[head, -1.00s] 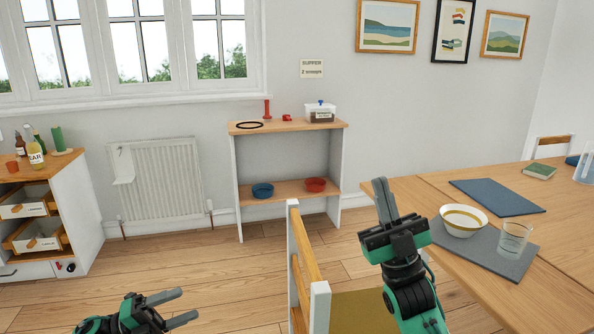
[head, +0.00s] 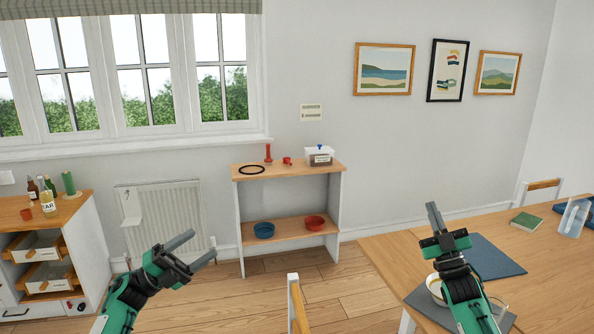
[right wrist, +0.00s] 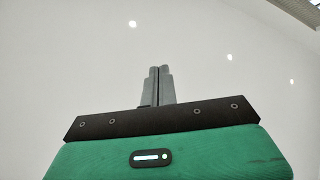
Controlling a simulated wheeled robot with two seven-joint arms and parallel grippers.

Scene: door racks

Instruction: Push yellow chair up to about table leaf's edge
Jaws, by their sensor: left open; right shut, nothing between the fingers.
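A chair (head: 298,309) shows only the top of its back, a white post and a wooden rail, at the bottom edge of the head view. Its seat is out of view now. The wooden table (head: 395,250) fills the lower right, with its left edge to the right of the chair. My left gripper (head: 202,246) is open and empty, left of the chair back. My right gripper (head: 433,210) is shut and empty, pointing up in front of the tabletop; its closed fingers also show in the right wrist view (right wrist: 160,84).
A bowl (head: 434,288) on the table is partly hidden by my right arm. A blue mat (head: 490,258), a green book (head: 526,221) and a clear container (head: 573,217) are on the table. A shelf unit (head: 290,172) stands at the wall. Another chair (head: 543,185) stands behind the table.

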